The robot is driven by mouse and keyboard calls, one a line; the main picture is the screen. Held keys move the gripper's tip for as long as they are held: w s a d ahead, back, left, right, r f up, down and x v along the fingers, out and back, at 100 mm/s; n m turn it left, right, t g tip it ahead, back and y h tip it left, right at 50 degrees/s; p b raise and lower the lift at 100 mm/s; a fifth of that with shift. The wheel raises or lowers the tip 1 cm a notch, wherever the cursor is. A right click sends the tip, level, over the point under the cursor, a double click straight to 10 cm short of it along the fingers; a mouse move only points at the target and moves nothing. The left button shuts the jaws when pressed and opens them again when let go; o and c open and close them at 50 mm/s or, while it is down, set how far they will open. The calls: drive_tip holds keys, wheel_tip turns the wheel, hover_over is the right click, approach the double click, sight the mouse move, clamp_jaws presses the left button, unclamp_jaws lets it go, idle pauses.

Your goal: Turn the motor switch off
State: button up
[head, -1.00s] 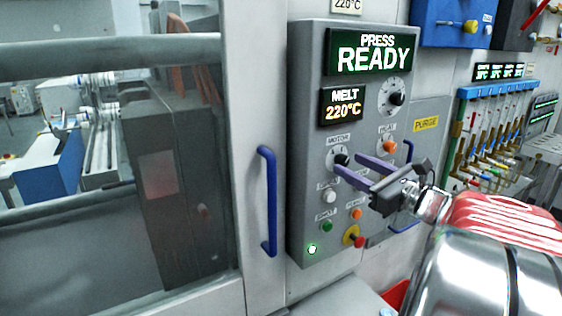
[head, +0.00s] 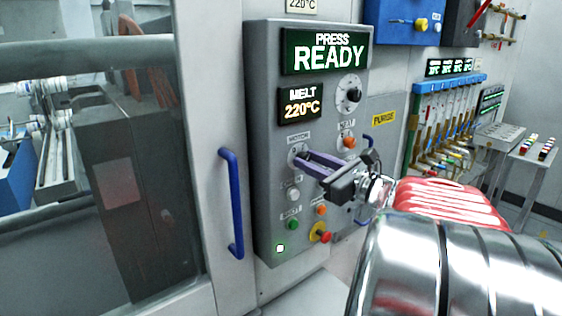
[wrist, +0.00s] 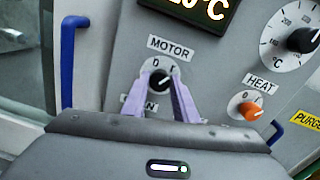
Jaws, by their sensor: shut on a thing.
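The motor switch is a small black knob (wrist: 159,82) on a round pale dial under the MOTOR label (wrist: 171,47) in the wrist view. Marks 0 and I stand above the knob; its exact pointing is hard to tell. In the head view, the dial (head: 293,150) shows on the left of the grey control panel (head: 262,110), and the fingers partly hide the knob. My gripper (wrist: 160,84) has its two purple fingers on either side of the knob, shut on it. The gripper (head: 301,160) also shows in the head view, reaching in from the right.
The orange HEAT knob (head: 348,142) is right of the motor switch. A white button (head: 293,195), a green button (head: 292,225) and a red button (head: 325,237) on yellow sit below. A blue door handle (head: 232,203) stands left of the panel. The display reads PRESS READY.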

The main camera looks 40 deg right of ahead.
drive_tip(key=shift+c, duration=1.2)
drive_tip(key=shift+n, duration=0.4)
drive_tip(key=shift+a+f+n, duration=0.1)
drive_tip(key=shift+n, duration=3.15)
drive_tip(key=shift+a+f+n, duration=0.1)
drive_tip(key=shift+n, duration=3.15)
drive_tip(key=o, duration=1.1)
drive_tip(key=shift+r, duration=0.1)
drive_tip(key=shift+c, duration=0.2)
